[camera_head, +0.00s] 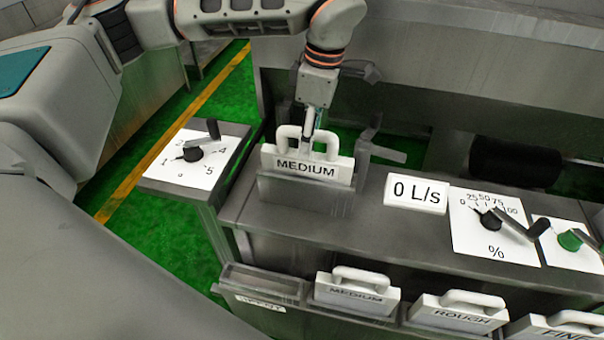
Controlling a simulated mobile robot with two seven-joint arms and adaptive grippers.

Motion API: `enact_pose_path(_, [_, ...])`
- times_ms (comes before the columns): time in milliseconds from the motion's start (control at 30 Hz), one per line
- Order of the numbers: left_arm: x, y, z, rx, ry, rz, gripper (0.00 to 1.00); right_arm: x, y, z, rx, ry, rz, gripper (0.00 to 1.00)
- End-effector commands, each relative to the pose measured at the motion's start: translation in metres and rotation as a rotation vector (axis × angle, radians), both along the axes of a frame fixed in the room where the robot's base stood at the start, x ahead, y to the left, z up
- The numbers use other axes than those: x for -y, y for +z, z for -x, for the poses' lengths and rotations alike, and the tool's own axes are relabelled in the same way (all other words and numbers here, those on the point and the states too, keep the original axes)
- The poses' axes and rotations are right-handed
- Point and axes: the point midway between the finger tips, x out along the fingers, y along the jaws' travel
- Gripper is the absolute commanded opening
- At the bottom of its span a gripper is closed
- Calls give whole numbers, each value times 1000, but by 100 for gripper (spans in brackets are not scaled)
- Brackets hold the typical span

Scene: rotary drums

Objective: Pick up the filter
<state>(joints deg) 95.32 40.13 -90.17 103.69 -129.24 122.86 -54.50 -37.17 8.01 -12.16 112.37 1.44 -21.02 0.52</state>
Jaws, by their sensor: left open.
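A white filter (306,167) labelled MEDIUM stands upright in a grey metal holder (300,194) on the bench. Its white double-arched handle (289,133) points up. My left gripper (312,132) reaches down from above, with its fingers at the middle of this handle. The jaws are open; whether they touch the handle I cannot tell. More filters stand in a lower rack: another MEDIUM one (357,294), a ROUGH one (460,312) and a FINE one (562,329), partly cut off. My right gripper is out of view.
A lever (376,150) stands right of the holder. A 0 L/s sign (416,193) and a percent dial (493,226) are farther right. A numbered dial (193,153) sits on a left ledge. A lower left slot (258,283) looks empty.

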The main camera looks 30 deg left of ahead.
Motion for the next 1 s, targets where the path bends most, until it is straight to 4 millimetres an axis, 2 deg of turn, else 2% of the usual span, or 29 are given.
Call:
enact_pose_path(500, [-5,-58,-6,-3,0,1,40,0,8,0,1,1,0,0])
enact_pose_path(767, [-6,-61,-7,0,0,1,40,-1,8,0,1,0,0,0])
enact_pose_path(800, [-6,-61,-7,0,0,1,38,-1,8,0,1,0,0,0])
enact_pose_path(933, [-6,-61,-7,0,0,1,4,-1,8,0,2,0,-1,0])
enact_pose_path(1000, [-6,-61,-7,0,0,1,0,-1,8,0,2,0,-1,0])
